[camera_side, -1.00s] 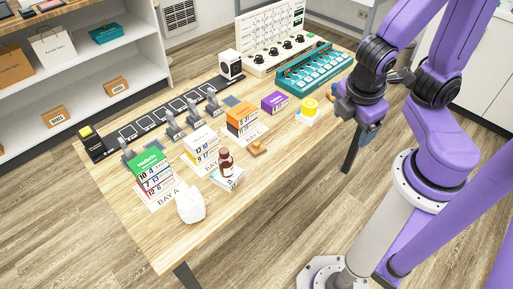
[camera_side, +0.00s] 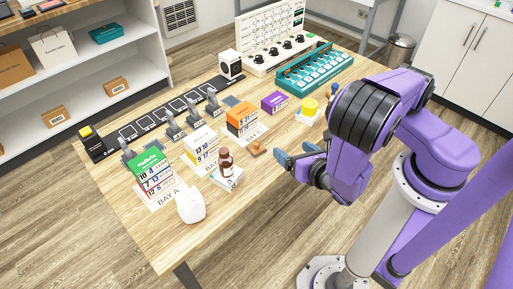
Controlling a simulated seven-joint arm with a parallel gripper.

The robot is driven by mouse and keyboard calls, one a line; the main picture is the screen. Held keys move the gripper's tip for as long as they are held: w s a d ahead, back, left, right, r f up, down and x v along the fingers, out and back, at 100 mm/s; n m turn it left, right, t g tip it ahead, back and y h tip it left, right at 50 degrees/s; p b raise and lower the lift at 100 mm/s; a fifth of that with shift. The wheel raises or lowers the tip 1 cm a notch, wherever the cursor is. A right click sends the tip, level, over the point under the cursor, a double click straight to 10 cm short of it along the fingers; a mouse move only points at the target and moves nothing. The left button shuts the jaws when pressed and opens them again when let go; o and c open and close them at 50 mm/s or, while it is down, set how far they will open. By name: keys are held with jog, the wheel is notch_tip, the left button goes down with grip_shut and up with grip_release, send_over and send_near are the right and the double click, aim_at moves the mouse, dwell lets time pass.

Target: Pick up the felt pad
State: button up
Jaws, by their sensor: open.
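A flat, slate-grey patch (camera_side: 232,101) lies on the table behind the orange-topped stack; it may be the felt pad, but it is too small to be sure. My gripper (camera_side: 296,155) is open and empty at the table's front right edge, with blue fingertips pointing left. It is well apart from the grey patch, which lies farther back and to the left. A small orange-brown piece (camera_side: 257,149) lies on the table just left of my gripper, apart from it.
A brown bottle (camera_side: 225,161) stands on a white box left of my gripper. Card stacks stand behind, including the orange-topped one (camera_side: 241,118). The front table edge is mostly clear.

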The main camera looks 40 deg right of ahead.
aim_at(259, 145)
jog(key=w+f+n+y, duration=0.1)
jog(key=w+f, duration=0.2)
jog(key=w, duration=0.2)
jog(key=w+d+f+n, duration=0.1)
jog(key=w+f, duration=0.3)
jog(key=w, duration=0.1)
jog(key=w+f+n+y, duration=0.1)
jog(key=w+f, duration=0.2)
jog(key=w, duration=0.2)
jog(key=shift+w+d+f+n+t+y, duration=0.3)
jog(key=shift+w+d+n, duration=0.05)
jog(key=shift+w+n, duration=0.05)
jog(key=c, duration=1.1)
